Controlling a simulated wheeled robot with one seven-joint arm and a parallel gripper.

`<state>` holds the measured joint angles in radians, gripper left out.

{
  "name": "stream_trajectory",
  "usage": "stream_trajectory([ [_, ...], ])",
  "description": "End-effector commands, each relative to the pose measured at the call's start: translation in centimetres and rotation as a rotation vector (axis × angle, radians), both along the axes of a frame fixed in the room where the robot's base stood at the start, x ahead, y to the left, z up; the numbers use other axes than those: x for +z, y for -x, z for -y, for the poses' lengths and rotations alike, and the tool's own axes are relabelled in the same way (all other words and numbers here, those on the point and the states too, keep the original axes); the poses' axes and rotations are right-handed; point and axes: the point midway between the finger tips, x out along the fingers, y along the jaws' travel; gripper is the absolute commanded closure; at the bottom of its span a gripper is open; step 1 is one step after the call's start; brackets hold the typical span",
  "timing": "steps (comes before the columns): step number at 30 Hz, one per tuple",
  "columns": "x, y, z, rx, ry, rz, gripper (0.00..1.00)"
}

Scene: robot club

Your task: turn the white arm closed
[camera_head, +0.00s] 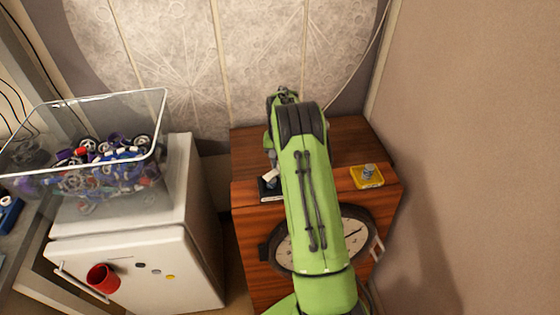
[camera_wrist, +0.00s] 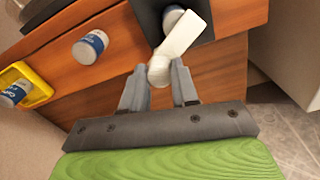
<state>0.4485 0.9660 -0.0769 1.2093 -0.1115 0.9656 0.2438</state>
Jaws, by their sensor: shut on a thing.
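The white arm (camera_wrist: 182,38) is a pale lever with a rounded end, set over a black plate (camera_wrist: 149,14) on the wooden cabinet. My gripper (camera_wrist: 159,82) has its two grey fingers on either side of the rounded end and is shut on it. In the head view the white arm (camera_head: 270,175) shows as a small pale piece above the black base (camera_head: 271,190), beside my green arm. My arm hides much of that area and the gripper's contact there. A blue-and-white cylinder (camera_wrist: 172,17) shows partly behind the lever.
A small can (camera_wrist: 90,46) stands on the wooden cabinet (camera_head: 345,139). A yellow tray (camera_head: 367,183) holds another can. A white fridge (camera_head: 130,262) with a clear bin (camera_head: 140,96) of parts stands left. A wall closes the right side.

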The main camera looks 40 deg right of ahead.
Motion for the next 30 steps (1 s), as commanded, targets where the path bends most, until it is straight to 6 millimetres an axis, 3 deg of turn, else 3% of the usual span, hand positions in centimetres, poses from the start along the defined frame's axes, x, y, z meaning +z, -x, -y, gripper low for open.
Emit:
stream_trajectory([
  [12,0.2,-0.15,0.03,0.186,0.003,0.006,1.0],
  [29,0.22,-0.16,0.05,0.212,0.003,0.006,1.0],
  [30,0.22,-0.16,0.05,0.212,0.003,0.006,0.65],
])
